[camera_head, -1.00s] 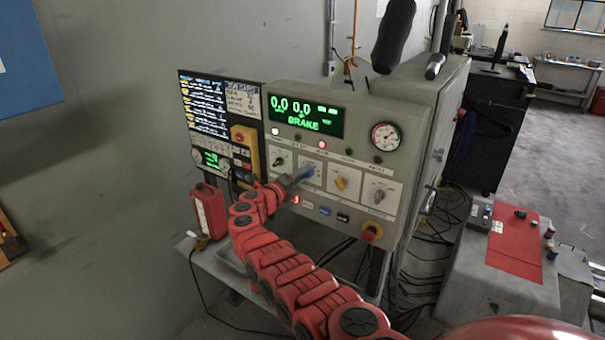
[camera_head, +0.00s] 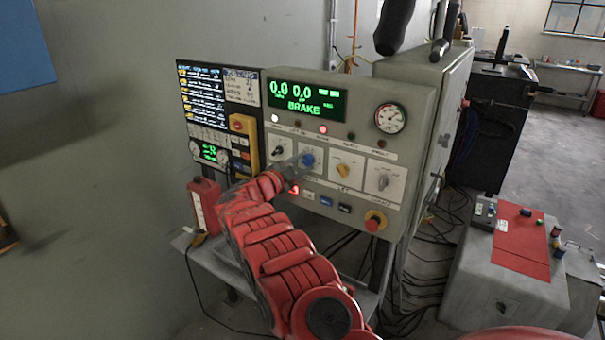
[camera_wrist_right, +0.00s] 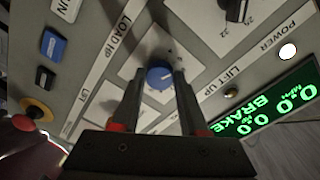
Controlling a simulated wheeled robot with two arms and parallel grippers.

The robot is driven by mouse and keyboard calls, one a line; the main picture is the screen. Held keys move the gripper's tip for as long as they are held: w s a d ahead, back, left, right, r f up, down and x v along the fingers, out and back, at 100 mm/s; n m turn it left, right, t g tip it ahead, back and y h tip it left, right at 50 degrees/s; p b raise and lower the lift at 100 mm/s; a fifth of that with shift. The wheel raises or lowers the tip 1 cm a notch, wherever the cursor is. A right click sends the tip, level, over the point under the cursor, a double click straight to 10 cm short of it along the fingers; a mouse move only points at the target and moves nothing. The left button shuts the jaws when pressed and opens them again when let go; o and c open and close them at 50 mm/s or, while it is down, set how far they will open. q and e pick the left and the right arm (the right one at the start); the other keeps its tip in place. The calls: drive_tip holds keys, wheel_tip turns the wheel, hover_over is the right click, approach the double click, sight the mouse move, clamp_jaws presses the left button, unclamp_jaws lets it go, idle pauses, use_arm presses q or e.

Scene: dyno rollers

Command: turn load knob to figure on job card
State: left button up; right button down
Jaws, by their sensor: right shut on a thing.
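The blue load knob (camera_head: 308,159) sits on its white dial plate in the middle of the grey panel. In the right wrist view the blue knob (camera_wrist_right: 158,77) is between my fingertips, with the label LOAD HP beside it. My right gripper (camera_head: 298,165) reaches it from the lower left and is shut on it; it also shows in the right wrist view (camera_wrist_right: 160,82). The knob's pointer setting is too small to read. The job card (camera_head: 242,87), white with handwriting, is left of the green display; its figures are not legible. My left gripper is not in view.
The display (camera_head: 305,99) reads 0.0, 0.0 and BRAKE. A black knob (camera_head: 279,150), a yellow knob (camera_head: 343,170) and a grey knob (camera_head: 384,181) flank the load knob. A red stop button (camera_head: 373,224) is below.

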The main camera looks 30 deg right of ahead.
drive_tip(key=n, duration=0.1)
drive_tip(key=n+b, duration=0.1)
drive_tip(key=n, duration=0.1)
drive_tip(key=shift+f+n, duration=0.2)
drive_tip(key=shift+n, duration=0.1)
drive_tip(key=shift+n+b, duration=0.45)
drive_tip(key=shift+n, duration=1.45)
drive_tip(key=shift+c, duration=2.2)
unclamp_jaws()
drive_tip(key=shift+a, duration=0.1)
